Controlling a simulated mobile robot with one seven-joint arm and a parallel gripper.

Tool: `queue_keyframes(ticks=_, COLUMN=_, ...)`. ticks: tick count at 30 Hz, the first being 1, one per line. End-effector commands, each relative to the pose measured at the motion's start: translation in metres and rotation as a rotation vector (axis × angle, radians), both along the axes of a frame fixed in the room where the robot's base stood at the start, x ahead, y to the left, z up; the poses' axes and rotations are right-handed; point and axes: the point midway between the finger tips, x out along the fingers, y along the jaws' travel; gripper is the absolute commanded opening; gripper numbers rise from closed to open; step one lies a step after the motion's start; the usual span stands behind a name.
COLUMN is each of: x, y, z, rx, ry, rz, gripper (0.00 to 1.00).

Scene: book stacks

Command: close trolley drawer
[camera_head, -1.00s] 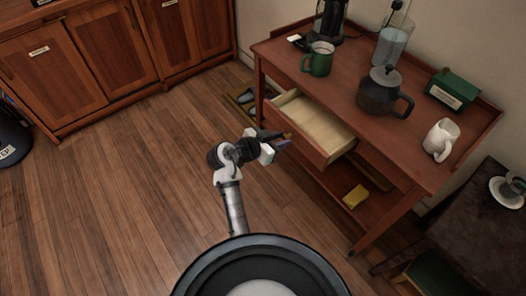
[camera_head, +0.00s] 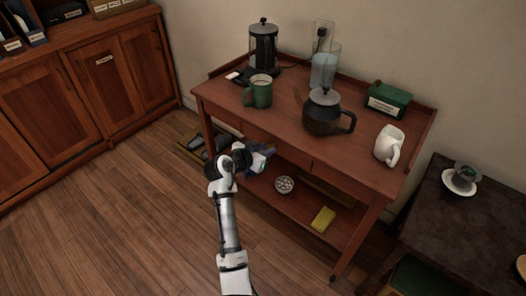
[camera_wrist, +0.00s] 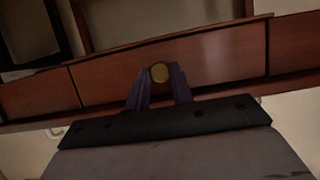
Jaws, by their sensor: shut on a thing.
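The wooden trolley (camera_head: 300,120) stands against the wall in the head view. Its drawer front (camera_wrist: 215,60) fills the middle of the wrist view and looks flush or nearly flush with the frame on both sides; a small remaining gap cannot be ruled out. A round brass-coloured knob (camera_wrist: 159,72) sits at the middle of the drawer front. My gripper (camera_wrist: 160,88) is shut on the knob, with one purple finger on each side. In the head view, my gripper (camera_head: 267,152) is at the trolley's front, and my arm hides part of the drawer.
On the trolley top stand a green mug (camera_head: 258,92), a dark teapot (camera_head: 322,112), a white mug (camera_head: 388,144) and a green box (camera_head: 388,99). The lower shelf holds a yellow item (camera_head: 322,218) and a round tin (camera_head: 285,184). A dark table (camera_head: 455,225) stands at right. Floor at left is clear.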

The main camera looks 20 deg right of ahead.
Motion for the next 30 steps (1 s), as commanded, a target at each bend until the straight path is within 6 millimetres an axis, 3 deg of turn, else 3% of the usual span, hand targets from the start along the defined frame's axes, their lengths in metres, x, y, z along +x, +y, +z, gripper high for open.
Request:
queue_keyframes(ticks=3, x=0.002, y=-0.003, z=0.003, rx=-0.002, ry=-0.011, rz=0.0, gripper=0.0)
queue_keyframes(ticks=4, x=0.002, y=-0.003, z=0.004, rx=-0.003, ry=-0.011, rz=0.0, gripper=0.27)
queue_keyframes(ticks=8, x=0.002, y=-0.002, z=0.003, rx=-0.002, ry=-0.01, rz=0.0, gripper=0.44)
queue_keyframes(ticks=20, x=-0.003, y=0.006, z=0.005, rx=-0.002, ry=-0.006, rz=0.002, gripper=0.45)
queue_keyframes(ticks=30, x=-0.042, y=0.06, z=0.032, rx=-0.002, ry=-0.009, rz=0.005, gripper=0.45)
